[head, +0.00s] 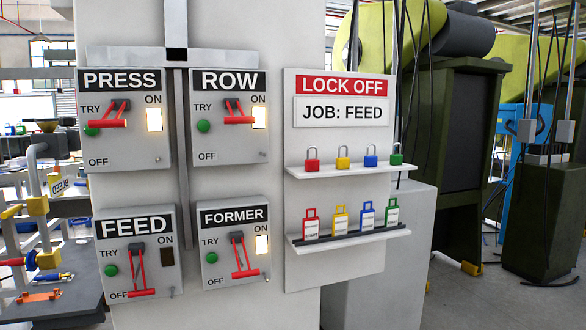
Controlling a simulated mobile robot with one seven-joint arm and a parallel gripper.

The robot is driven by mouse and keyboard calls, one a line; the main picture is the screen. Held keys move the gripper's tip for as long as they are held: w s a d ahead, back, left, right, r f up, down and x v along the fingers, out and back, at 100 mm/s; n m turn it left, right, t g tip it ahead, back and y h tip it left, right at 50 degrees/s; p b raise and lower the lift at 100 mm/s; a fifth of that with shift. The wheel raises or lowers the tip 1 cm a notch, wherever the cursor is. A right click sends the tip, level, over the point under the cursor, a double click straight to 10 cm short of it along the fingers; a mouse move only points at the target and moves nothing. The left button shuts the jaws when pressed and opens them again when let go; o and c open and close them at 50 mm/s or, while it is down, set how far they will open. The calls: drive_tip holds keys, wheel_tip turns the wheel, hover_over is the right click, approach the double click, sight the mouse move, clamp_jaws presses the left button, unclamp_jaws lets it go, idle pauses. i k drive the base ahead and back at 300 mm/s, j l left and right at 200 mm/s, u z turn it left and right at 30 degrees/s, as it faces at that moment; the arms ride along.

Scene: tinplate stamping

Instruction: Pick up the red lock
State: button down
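The red lock (312,161) is a small padlock with a grey shackle. It stands upright at the left end of the upper white shelf (350,170) on the LOCK OFF board (345,81). A yellow lock (342,161), a blue lock (371,159) and a green lock (397,158) stand in a row to its right, with gaps between them. Nothing covers the red lock. My gripper is not in view.
A lower shelf (350,239) holds red, yellow, blue and green tags. Left of the board are the PRESS (122,157), ROW (230,147), FEED (125,225) and FORMER (228,217) switch boxes with protruding red handles. FEED's handle is down by OFF, its lamp dark.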

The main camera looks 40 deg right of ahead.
sight(310, 164)
drive_tip(key=i+l+z, duration=0.1)
drive_tip(key=l, duration=0.35)
drive_tip(key=i+l+z, duration=0.15)
drive_tip(key=l, duration=0.3)
drive_tip(key=i+l+z, duration=0.1)
drive_tip(key=l, duration=0.35)
